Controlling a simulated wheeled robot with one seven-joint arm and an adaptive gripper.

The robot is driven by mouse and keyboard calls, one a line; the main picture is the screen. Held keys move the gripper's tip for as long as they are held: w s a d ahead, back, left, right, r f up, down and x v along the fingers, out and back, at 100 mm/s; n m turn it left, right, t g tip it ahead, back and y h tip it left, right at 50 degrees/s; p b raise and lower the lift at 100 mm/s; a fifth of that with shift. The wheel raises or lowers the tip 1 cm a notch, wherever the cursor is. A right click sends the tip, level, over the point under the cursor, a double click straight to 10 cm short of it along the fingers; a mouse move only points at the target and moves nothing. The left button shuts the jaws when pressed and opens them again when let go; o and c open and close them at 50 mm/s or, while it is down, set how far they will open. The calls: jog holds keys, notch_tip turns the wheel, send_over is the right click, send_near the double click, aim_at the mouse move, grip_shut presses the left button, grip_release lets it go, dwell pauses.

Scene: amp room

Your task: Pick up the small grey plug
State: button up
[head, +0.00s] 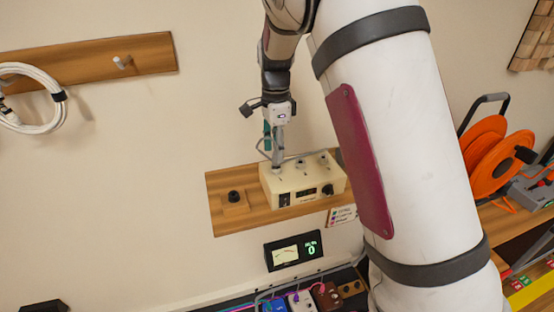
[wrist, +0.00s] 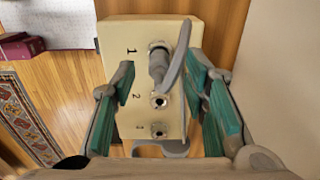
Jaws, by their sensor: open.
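The small grey plug (wrist: 158,66) stands in the jack marked 1 on the top face of a cream box (wrist: 122,38). A grey cable curves up from the plug to the right in the wrist view. In the head view the cream box (head: 310,196) sits on a wooden wall shelf, with sockets along its top. My gripper (wrist: 163,80) is open, with one teal-padded finger on each side of the plug and space between pads and plug. In the head view my gripper (head: 272,145) points down over the box's left end; the plug is too small to make out clearly.
Jacks 2 (wrist: 159,101) and 3 (wrist: 158,130) on the box look empty. A black knob on a wooden block (head: 234,199) stands left of the box. A meter display (head: 293,250) is below the shelf. An orange cable reel (head: 488,155) is at the right.

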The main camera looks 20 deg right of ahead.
jog(key=shift+f, duration=1.2)
grip_shut()
jog(key=shift+r, duration=0.15)
jog(key=shift+r, duration=0.25)
notch_tip(320, 180, up, 3)
jog(key=shift+w+b, duration=0.1)
jog(key=shift+b, duration=0.4)
jog(key=s+d, duration=0.2)
jog(key=s, duration=0.5)
jog(key=s+d+r, duration=0.1)
jog(key=s+d, duration=0.1)
jog(key=s, duration=0.6)
jog(key=shift+s+d+r, duration=0.15)
jog(key=shift+s+d, duration=0.15)
jog(key=shift+d, duration=0.05)
